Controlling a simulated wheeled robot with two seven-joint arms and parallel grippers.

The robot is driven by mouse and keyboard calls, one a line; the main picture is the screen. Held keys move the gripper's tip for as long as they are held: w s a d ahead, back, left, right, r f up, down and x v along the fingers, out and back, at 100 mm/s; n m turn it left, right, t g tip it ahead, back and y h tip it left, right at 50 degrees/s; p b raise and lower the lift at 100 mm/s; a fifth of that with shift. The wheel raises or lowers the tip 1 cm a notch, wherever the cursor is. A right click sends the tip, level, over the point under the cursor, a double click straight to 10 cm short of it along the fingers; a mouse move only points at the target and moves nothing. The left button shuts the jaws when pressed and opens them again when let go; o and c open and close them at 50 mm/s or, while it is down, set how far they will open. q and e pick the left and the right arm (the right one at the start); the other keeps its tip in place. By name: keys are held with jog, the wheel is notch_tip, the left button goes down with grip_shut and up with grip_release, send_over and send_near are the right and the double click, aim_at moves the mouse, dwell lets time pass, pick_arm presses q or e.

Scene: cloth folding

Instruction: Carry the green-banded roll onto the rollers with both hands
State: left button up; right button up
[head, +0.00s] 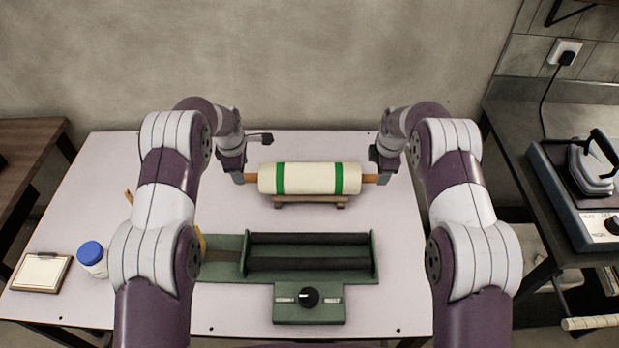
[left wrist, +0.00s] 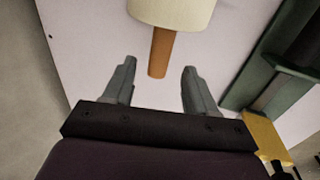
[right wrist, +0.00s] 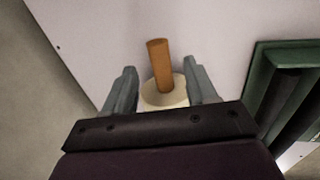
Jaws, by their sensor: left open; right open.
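The cream roll with two green bands (head: 310,178) lies level on a small wooden stand (head: 310,201) at the back middle of the table. A brown wooden handle sticks out at each end. My left gripper (head: 239,179) is at the left handle; in the left wrist view the open fingers (left wrist: 157,85) stand either side of the line of the handle (left wrist: 160,52). My right gripper (head: 381,178) is at the right handle; in the right wrist view the open fingers (right wrist: 161,82) have the handle (right wrist: 159,65) between them. The green roller unit with two dark rollers (head: 308,252) stands in front.
A control box with a black knob (head: 308,297) joins the roller unit's front. A blue-lidded jar (head: 92,258) and a framed pad (head: 41,272) lie at the table's left. An iron (head: 592,165) stands on the right bench. Bare table (head: 400,230) lies right of the rollers.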

pick_arm(q)
jog(key=x, duration=0.6)
pick_arm(e)
jog(key=x, duration=0.6)
pick_arm(q)
jog(key=shift+c, duration=0.4)
pick_arm(e)
jog(key=shift+c, duration=0.3)
pick_arm(q)
grip_shut()
pick_arm(e)
grip_shut()
pick_arm(q)
jog(key=shift+r, duration=0.1)
pick_arm(e)
jog(key=shift+w, duration=0.1)
